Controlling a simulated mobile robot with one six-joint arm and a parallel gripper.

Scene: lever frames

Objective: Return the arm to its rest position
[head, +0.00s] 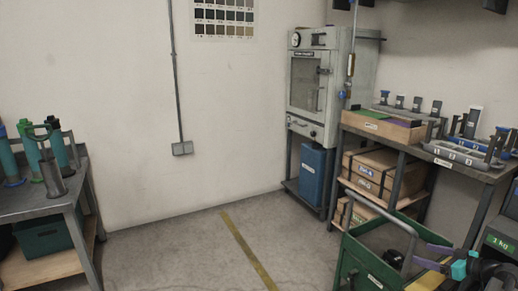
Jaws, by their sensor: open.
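My gripper cannot be made out in the head view, so its place and what is near its jaws do not show. A dark part with a teal piece (459,270) and a purple piece (438,250) juts in at the lower right. I cannot tell whether it belongs to my arm. It lies in front of the green cart (350,262).
The green cart, with a grey handle, stands at the lower right before a bench (468,167) holding lever frames and a wooden tray (383,127). A grey oven (320,85) stands behind. A workbench (72,195) is at left. The middle floor (190,250) is clear.

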